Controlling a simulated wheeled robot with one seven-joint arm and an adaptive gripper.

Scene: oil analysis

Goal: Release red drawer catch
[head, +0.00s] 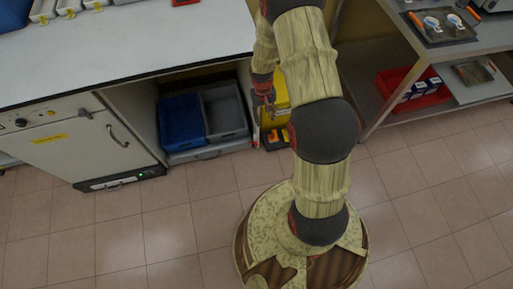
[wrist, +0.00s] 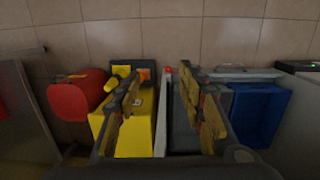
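A small red piece (wrist: 168,71), perhaps the drawer catch, shows in the wrist view at the far end of a pale upright panel (wrist: 163,115). It lies between the yellow container and the grey bin. My gripper (wrist: 158,80) is open, its two fingers wide apart and nothing seen between them; the red piece appears in the gap, beyond or near the fingertips. I cannot tell the distance. In the head view my gripper (head: 265,97) hangs at the right side of the open cabinet bay, beside the yellow container. I cannot make out the catch there.
A blue bin (head: 181,122) and a grey bin (head: 224,112) sit on a low drawer (head: 208,152) under the bench. The yellow container (head: 281,95) stands to their right. A steel shelf unit (head: 368,127) holds a red crate (head: 428,101). The tiled floor (head: 130,230) in front is clear.

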